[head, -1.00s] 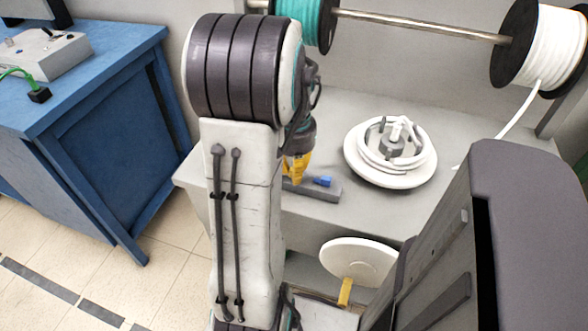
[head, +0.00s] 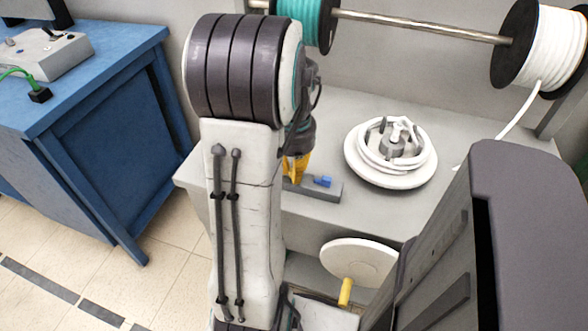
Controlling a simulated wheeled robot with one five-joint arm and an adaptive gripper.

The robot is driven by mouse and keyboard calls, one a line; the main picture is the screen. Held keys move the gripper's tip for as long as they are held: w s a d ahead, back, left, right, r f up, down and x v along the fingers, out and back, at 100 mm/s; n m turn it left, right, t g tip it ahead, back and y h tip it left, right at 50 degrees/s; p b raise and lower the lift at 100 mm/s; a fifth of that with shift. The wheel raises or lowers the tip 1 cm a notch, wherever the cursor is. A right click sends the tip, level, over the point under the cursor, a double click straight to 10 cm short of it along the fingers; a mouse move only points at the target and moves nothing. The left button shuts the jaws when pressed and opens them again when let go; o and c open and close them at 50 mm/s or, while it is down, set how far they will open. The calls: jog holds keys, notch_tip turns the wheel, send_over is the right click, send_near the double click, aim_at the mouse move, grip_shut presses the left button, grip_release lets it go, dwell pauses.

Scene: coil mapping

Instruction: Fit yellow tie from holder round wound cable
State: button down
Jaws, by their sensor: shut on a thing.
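My gripper (head: 297,172) points down at the left end of a grey holder bar (head: 328,193) on the grey bench. My arm partly covers it. Yellow shows at its tip, but I cannot tell finger from yellow tie there. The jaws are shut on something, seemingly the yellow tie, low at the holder. A blue tie (head: 323,181) sits on the holder just right of the gripper. The wound white cable (head: 372,156) lies in a ring on a round white winder plate (head: 410,183), around a grey hub, to the right of the holder.
A white cable spool (head: 550,45) and a teal spool (head: 300,20) hang on a metal rod (head: 420,27) behind. White cable runs down from the spool towards the bench. A white disc (head: 358,262) with a yellow handle (head: 345,291) is below the bench front. A blue table (head: 100,130) stands left.

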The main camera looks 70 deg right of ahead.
jog(key=shift+r+p, duration=0.9)
jog(key=shift+r, duration=0.15)
jog(key=shift+r+p, duration=1.4)
jog(key=shift+r, duration=0.2)
